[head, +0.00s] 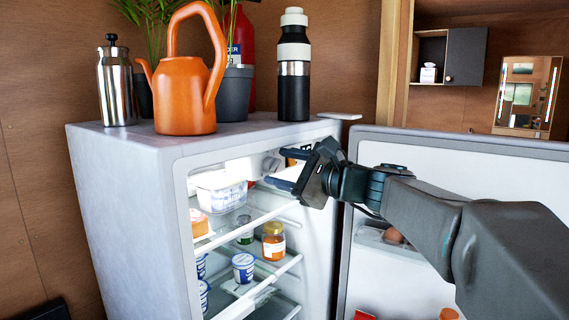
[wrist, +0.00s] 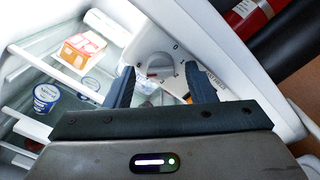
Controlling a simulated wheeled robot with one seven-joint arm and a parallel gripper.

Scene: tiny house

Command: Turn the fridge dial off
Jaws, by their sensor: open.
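The fridge (head: 120,185) stands with its door (head: 460,146) swung open to the right. The fridge dial (head: 271,163) is a small pale knob inside the compartment, high on the right, partly hidden by my gripper in the head view. In the wrist view the dial (wrist: 158,66) sits in a white housing with small dark marks around it. My gripper (head: 277,169) reaches into the upper right of the fridge. In the wrist view its two dark fingers (wrist: 160,72) are apart with the dial showing between them. I cannot tell whether either finger touches it.
On top of the fridge stand an orange watering can (head: 186,95), a steel press (head: 116,85), a black-and-white bottle (head: 293,75) and a potted plant. The door is close beside my arm.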

